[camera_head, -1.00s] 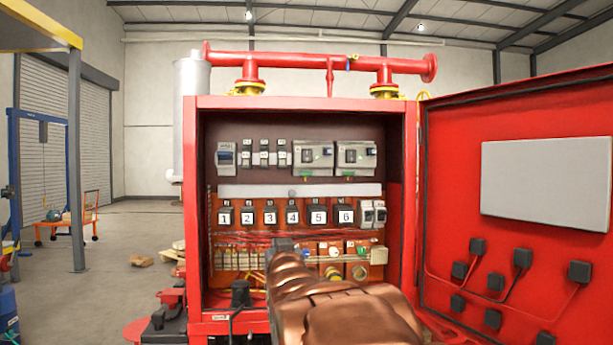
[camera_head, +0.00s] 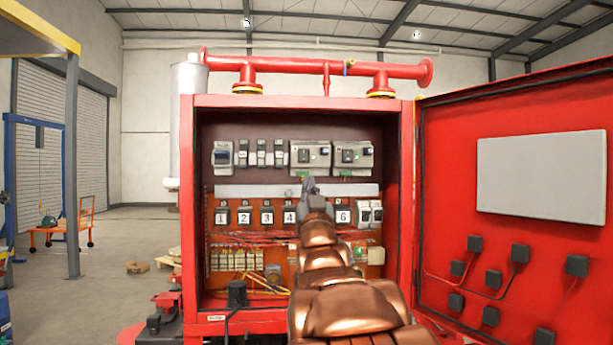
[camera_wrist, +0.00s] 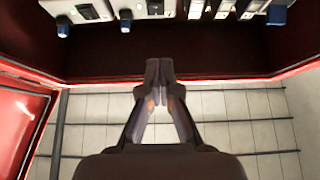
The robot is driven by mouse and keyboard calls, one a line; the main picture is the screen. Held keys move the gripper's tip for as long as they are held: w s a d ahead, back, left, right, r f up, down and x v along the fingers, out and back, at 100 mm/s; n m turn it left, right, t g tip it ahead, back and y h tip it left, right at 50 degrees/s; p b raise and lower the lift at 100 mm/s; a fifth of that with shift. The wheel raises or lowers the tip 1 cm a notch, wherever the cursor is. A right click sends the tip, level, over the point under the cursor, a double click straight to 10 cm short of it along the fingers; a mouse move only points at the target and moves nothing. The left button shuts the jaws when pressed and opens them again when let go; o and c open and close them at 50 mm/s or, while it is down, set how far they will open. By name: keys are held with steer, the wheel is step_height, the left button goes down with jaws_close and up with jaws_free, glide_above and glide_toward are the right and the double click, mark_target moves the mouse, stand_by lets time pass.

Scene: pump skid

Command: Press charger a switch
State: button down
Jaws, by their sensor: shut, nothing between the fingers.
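Two grey charger-like units with green marks sit at the upper right of the cabinet's top row: a left unit (camera_head: 310,154) and a right unit (camera_head: 353,154). Their labels are too small to read, so I cannot tell which is charger a. My gripper (camera_head: 309,181) is shut and empty, just below the left unit in the head view, in front of the grey rail. In the wrist view the fingertips (camera_wrist: 158,64) are together, apart from the devices along the top edge. A grey unit with a blue knob (camera_wrist: 127,18) shows there, partly cut off.
The open red cabinet (camera_head: 187,200) has side walls around the panel. Numbered switches (camera_head: 243,216) fill the row below; my arm hides one. A breaker with a blue part (camera_head: 222,154) is at upper left. The red door (camera_head: 460,200) stands open at right.

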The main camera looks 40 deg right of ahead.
mark_target(302, 160)
steer(key=p+x, duration=0.1)
steer(key=x, duration=0.2)
steer(key=f+p+x, duration=0.1)
steer(key=x, duration=0.7)
steer(key=shift+w+d+f+p, duration=0.1)
steer(key=shift+w+d+p, duration=0.3)
steer(key=shift+w, duration=0.05)
steer(key=shift+w+d+f, duration=0.2)
steer(key=shift+w+d, duration=0.3)
steer(key=shift+w, duration=0.15)
steer(key=b, duration=0.1)
steer(key=w+f+t+b, duration=0.1)
steer(key=shift+d+f+h+b, duration=0.1)
steer(key=shift+d+h+b, duration=0.25)
steer(key=shift+h, duration=0.05)
steer(key=shift+w+t+b, duration=0.1)
steer(key=shift+t+b, duration=0.2)
steer(key=shift+b, duration=0.05)
steer(key=shift+r, duration=0.4)
steer(key=shift+f, duration=0.1)
